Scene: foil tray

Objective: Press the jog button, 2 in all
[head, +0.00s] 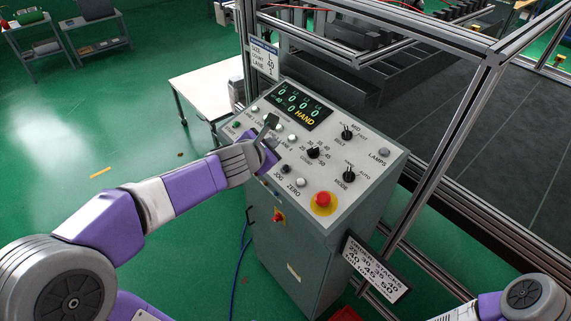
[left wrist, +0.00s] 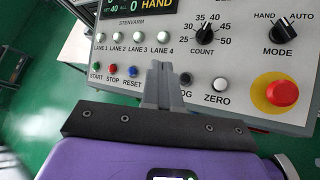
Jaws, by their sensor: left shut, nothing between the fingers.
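The control panel (head: 335,200) has a dark jog button (head: 285,168) with the label JOG below it. In the left wrist view the dark jog button (left wrist: 187,78) shows just right of my fingertips, and its label is partly hidden by a finger. My left gripper (head: 270,122) is shut and empty over the panel. In the left wrist view its fingertips (left wrist: 164,74) point at the panel between the reset button and the jog button. I cannot tell whether they touch the panel. My right gripper is out of view; only part of the arm shows at lower right.
The white zero button (left wrist: 220,84) and the red emergency stop (head: 323,202) lie right of the jog button. Small start, stop and reset buttons (left wrist: 133,71) lie left. The display (head: 299,106) reads HAND with zeros. A metal frame (head: 450,150) stands to the right.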

